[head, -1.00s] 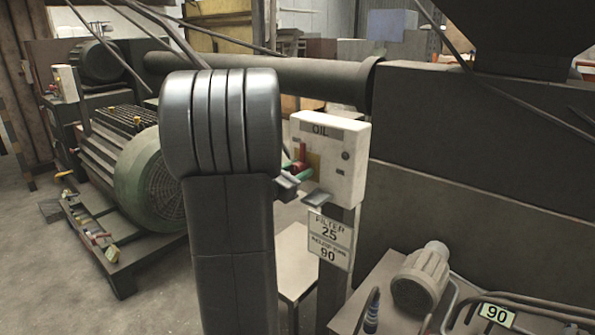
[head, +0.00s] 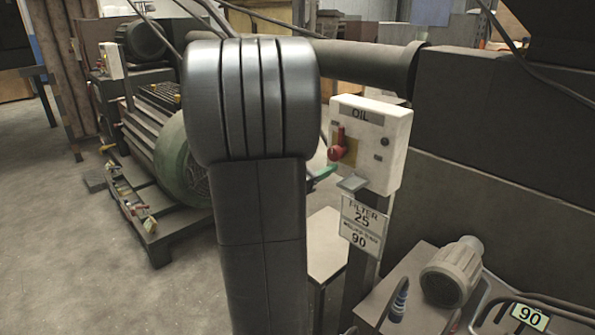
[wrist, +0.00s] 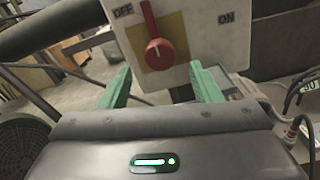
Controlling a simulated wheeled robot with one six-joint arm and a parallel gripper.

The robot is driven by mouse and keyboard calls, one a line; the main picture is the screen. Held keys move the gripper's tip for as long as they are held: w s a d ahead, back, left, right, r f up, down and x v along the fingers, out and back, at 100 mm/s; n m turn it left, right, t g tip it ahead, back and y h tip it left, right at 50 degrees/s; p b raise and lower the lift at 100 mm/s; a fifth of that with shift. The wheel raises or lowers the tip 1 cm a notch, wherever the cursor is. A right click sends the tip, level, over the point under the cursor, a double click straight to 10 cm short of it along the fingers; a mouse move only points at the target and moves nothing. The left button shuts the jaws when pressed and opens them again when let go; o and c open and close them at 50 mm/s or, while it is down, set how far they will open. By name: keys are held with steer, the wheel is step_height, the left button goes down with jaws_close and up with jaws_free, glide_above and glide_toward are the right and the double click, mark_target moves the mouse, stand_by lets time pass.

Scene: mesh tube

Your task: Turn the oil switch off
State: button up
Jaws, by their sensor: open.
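The oil switch is a red rotary handle on a yellow plate (wrist: 173,45), mounted on a white box (head: 385,160) labelled OIL. In the head view my arm hides most of the gripper; a green finger shows below the handle.
A FILTER sign (head: 362,222) hangs below the box on a post. A pale motor (head: 452,271) and cables stand at the lower right. A large dark pipe (head: 375,68) runs behind the box. A green motor (head: 180,160) is at left; open floor lies around it.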

mark_target(332, 155)
steer(key=v, duration=0.7)
steer(key=shift+s, duration=0.15)
steer(key=x, duration=1.3)
steer(key=shift+w+d, duration=0.2)
steer(key=shift+w, duration=0.1)
